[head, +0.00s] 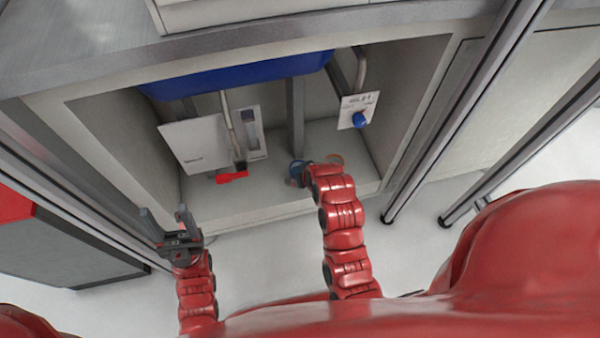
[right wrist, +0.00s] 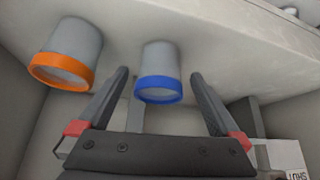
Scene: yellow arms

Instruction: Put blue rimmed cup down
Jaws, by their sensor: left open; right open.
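The blue rimmed cup (right wrist: 159,72) is grey and sits between the fingers of my right gripper (right wrist: 159,75), with a gap on each side. The gripper is open. The wrist picture looks upside down, and the cup seems to stand upright on the cabinet floor. In the head view its blue rim (head: 297,166) shows beside my right wrist, which hides most of that gripper. An orange rimmed cup (right wrist: 68,54) stands to the left in the wrist view. My left gripper (head: 165,222) is open and empty in front of the cabinet's left side.
The open cabinet has a pale floor (head: 255,190) and a raised front edge. A panel with a blue knob (head: 359,119) hangs at the right. A white panel (head: 195,145), a red handle (head: 232,177) and pipes are at the left. A blue basin (head: 240,75) hangs above.

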